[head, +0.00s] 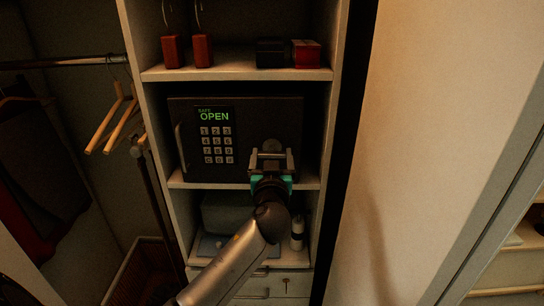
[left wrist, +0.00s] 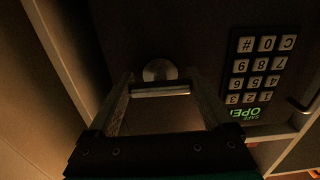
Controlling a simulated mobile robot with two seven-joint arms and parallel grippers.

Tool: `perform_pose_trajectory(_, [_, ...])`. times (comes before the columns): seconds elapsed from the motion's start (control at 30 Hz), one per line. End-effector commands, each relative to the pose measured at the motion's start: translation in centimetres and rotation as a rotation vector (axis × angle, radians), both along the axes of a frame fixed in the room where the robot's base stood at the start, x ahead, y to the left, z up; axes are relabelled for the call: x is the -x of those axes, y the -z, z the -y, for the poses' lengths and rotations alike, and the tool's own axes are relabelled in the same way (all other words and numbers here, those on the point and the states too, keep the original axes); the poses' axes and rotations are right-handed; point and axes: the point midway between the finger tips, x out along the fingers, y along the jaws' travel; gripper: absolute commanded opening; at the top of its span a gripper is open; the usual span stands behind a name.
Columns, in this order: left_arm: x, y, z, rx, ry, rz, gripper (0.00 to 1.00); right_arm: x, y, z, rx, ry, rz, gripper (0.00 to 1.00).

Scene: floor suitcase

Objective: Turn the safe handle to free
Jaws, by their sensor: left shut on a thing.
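The dark safe (head: 180,112) stands on the middle shelf with its door shut. Its green display (head: 214,116) reads "SAFE OPEN" above a keypad. The safe handle (left wrist: 160,91) is a pale metal bar by a round hub (left wrist: 160,70), right of the keypad in the head view. The bar lies roughly level. My left gripper (head: 271,158) is at the handle, its two fingers shut on the bar's ends; it also shows in the left wrist view (left wrist: 160,84), where the picture is upside down. The gripper partly hides the handle in the head view. My right gripper is out of view.
A vertical pull bar (head: 181,147) is on the safe door's left side. The shelf above holds a black box (head: 270,53) and a red box (head: 306,53). Below are a grey box (head: 226,214) and a white bottle (head: 297,234). Hangers (head: 107,123) hang at left; a plain wall is at right.

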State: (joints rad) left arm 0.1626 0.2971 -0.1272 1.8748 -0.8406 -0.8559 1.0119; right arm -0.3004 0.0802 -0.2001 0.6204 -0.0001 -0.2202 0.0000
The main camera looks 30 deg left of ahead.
Motion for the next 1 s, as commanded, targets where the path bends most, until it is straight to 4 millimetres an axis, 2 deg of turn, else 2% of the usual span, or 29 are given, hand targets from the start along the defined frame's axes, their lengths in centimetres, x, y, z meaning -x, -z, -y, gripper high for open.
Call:
perform_pose_trajectory(0.03, [0.0,0.0,0.0,0.001,-0.001,-0.001,0.53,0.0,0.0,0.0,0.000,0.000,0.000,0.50])
perform_pose_trajectory(0.23, [0.0,0.0,0.0,0.001,-0.002,-0.001,0.30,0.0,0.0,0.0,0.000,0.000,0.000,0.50])
perform_pose_trajectory(0.27, [0.0,0.0,0.0,0.001,-0.002,-0.001,0.29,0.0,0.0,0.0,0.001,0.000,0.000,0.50])
perform_pose_trajectory(0.67, [0.1,0.0,-0.1,-0.079,-0.001,-0.052,0.29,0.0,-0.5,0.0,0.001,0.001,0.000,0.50])
perform_pose_trajectory(1.0, [0.1,-0.1,-0.1,-0.318,-0.001,-0.199,0.29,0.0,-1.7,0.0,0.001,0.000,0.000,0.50])
